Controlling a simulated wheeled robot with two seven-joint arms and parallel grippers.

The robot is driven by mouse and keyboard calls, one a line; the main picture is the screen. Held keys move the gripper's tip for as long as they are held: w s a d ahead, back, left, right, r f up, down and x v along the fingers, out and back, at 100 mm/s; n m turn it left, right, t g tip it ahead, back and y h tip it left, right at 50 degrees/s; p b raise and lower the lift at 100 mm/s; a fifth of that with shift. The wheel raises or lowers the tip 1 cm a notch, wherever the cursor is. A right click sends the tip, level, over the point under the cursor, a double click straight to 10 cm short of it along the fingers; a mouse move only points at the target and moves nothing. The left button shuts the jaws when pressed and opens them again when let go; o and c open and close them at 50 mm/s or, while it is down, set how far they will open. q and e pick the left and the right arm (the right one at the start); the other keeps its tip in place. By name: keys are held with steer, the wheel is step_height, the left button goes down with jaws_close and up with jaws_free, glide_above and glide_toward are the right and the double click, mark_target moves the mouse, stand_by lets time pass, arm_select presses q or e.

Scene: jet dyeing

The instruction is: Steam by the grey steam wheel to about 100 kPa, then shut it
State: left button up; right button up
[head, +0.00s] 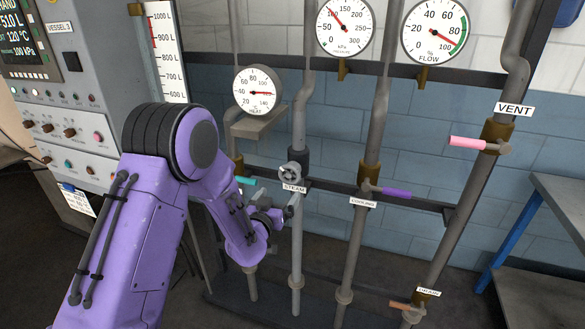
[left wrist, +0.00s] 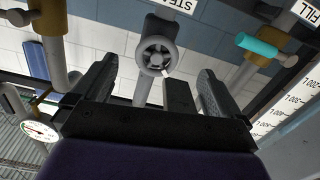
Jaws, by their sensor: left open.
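The grey steam wheel (head: 292,171) sits on the steam pipe just above the STEAM label (head: 293,187). My left gripper (head: 284,208) is just below and in front of it, open and empty. In the left wrist view the wheel (left wrist: 158,55) shows between and beyond the two spread fingers (left wrist: 155,88), apparently untouched. The kPa gauge (head: 344,27) has its red needle pointing up and left, near the 100 mark. The panel screen (head: 22,38) ends with a 100 kPa line. My right gripper is out of view.
The cyan fill handle (head: 246,181) is close to the left of the wheel. The purple cooling handle (head: 396,193) is to its right. The pink vent handle (head: 467,143) and brown drain handle (head: 402,305) are farther right. A heat gauge (head: 257,92) stands above left.

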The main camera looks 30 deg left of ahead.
mark_target(288, 177)
arm_select(q)
steer(key=p+x, duration=0.1)
steer(key=x, duration=0.2)
steer(key=r+p+x, duration=0.1)
steer(key=x, duration=0.3)
steer(key=r+p+x, duration=0.1)
steer(key=x, duration=0.3)
steer(key=shift+t, duration=0.3)
steer(key=c, duration=0.9)
